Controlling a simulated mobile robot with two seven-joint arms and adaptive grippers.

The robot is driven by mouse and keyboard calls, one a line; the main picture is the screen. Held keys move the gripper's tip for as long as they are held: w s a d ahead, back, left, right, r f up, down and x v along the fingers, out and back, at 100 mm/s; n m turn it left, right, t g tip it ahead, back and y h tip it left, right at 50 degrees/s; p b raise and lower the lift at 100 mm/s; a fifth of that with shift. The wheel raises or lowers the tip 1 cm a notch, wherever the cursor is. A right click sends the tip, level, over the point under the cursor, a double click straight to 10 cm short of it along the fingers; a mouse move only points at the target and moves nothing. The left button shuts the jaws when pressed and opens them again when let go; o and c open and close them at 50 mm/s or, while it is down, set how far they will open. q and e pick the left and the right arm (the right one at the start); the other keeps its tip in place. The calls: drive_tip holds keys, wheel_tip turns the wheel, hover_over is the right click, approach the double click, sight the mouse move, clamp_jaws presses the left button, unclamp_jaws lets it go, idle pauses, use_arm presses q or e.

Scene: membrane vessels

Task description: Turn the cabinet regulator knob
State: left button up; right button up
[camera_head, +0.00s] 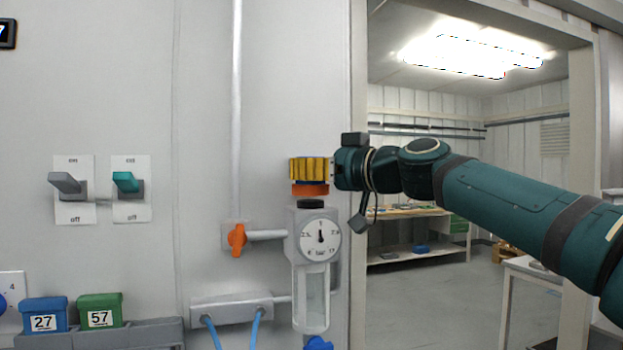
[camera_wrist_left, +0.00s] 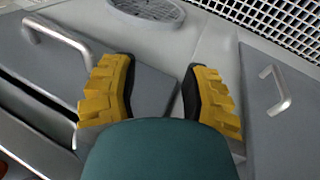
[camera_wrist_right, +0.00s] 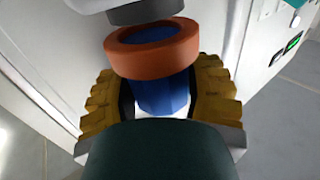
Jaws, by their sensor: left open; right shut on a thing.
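The regulator knob (camera_wrist_right: 160,92) is blue with an orange ring (camera_wrist_right: 152,46), seen in the right wrist view. My right gripper (camera_wrist_right: 160,100) is shut on the blue part, its yellow fingers on either side. In the head view, my right gripper (camera_head: 311,168) covers the blue part, and the orange ring (camera_head: 311,189) shows just below the fingers. The regulator (camera_head: 303,232) under it carries a round gauge (camera_head: 320,239) and a clear bowl. My left gripper (camera_wrist_left: 160,95) is open and empty in the left wrist view, and is not in the head view.
An orange valve handle (camera_head: 237,239) sits left of the regulator. Two switches (camera_head: 66,183) and (camera_head: 127,181) are on the wall, above blue and green boxes (camera_head: 45,315). A doorway opens at right behind my right arm. Grey panels with handles (camera_wrist_left: 60,35) lie below my left gripper.

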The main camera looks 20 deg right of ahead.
drive_tip(key=shift+n+g+y, duration=0.7)
drive_tip(key=shift+y, duration=0.4)
drive_tip(key=o, duration=1.2)
